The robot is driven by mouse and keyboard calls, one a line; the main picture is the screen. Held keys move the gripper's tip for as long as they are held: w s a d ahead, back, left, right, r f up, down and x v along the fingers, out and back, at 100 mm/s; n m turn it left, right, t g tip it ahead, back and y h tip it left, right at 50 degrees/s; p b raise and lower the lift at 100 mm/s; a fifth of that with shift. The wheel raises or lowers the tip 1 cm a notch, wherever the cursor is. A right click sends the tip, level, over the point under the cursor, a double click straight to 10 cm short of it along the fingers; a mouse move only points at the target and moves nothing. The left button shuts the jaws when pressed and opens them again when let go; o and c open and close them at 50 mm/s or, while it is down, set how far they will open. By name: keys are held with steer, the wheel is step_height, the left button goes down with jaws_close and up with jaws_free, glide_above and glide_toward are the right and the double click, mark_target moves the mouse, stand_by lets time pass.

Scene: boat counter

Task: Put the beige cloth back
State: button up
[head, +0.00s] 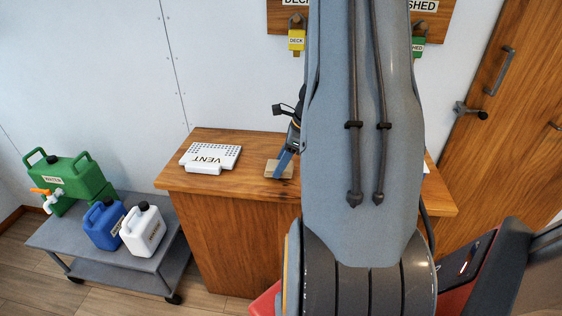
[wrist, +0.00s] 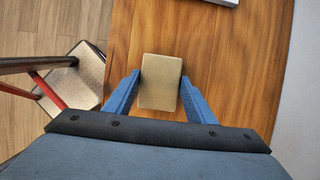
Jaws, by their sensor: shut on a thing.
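The beige cloth (wrist: 160,82) is a small folded-looking rectangle between the two blue fingers of my gripper (wrist: 160,92) in the wrist view. The fingers touch its left and right sides, and my gripper is shut on it. In the head view the cloth (head: 273,168) shows at the counter top, right of the white VENT piece, with a blue finger (head: 284,163) of my gripper in front of it. I cannot tell whether it rests on the wood or is just above it. My arm hides much of the counter's right part.
The white VENT piece (head: 210,157) lies on the wooden counter (head: 235,187). A grey cart (head: 90,242) at left holds a green water container (head: 65,177), a blue jug (head: 103,225) and a white jug (head: 143,230). Tagged padlocks hang on a wall board (head: 275,21). A wooden door (head: 500,150) stands right.

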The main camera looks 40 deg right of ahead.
steer(key=shift+f, duration=0.35)
steer(key=o, duration=0.9)
steer(key=shift+o, duration=0.2)
steer(key=shift+r+b, duration=0.1)
steer(key=shift+b, duration=0.3)
steer(key=v, duration=0.2)
steer(key=b+v, duration=0.1)
steer(key=v, duration=0.4)
steer(key=shift+s+d+r+b, duration=0.2)
steer(key=shift+s+d+b, duration=0.15)
steer(key=shift+d, duration=0.15)
steer(key=s+a+n+g+h, duration=0.1)
steer(key=s+a+n, duration=0.2)
steer(key=a+n, duration=1.1)
steer(key=s+a+n+g+h, duration=0.1)
steer(key=s+a+n+h, duration=0.1)
steer(key=a+n, duration=1.1)
steer(key=s+a, duration=0.1)
steer(key=a, duration=0.4)
steer(key=shift+r+n, duration=0.3)
steer(key=shift+n, duration=0.1)
